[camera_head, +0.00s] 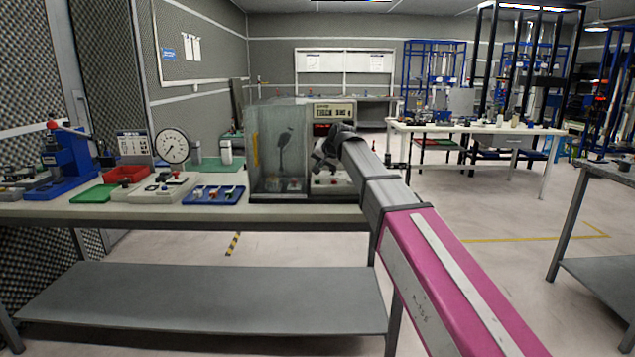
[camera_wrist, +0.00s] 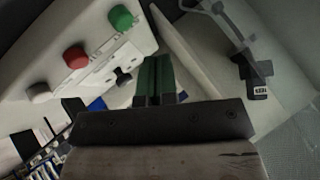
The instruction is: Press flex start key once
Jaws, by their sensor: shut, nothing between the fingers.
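My gripper (camera_wrist: 157,66) is shut and empty, its green fingers together. In the wrist view it shows over the right edge of a pale control panel (camera_wrist: 88,38). The panel carries a green button (camera_wrist: 121,18), a red button (camera_wrist: 76,57), a grey knob (camera_wrist: 39,93) and a small black switch (camera_wrist: 122,76). No label reading flex start is legible, so I cannot tell for certain which one is the key. The fingertips are beside the green button, apart from it in the picture. In the head view my arm partly hides the panel (camera_head: 333,181) and gripper.
A clear-walled enclosure (camera_head: 279,150) stands directly left of the panel. A blue tray (camera_head: 213,195), a round dial gauge (camera_head: 173,146) and a blue press (camera_head: 70,155) stand further left on the bench. Open floor (camera_head: 480,210) lies to the right.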

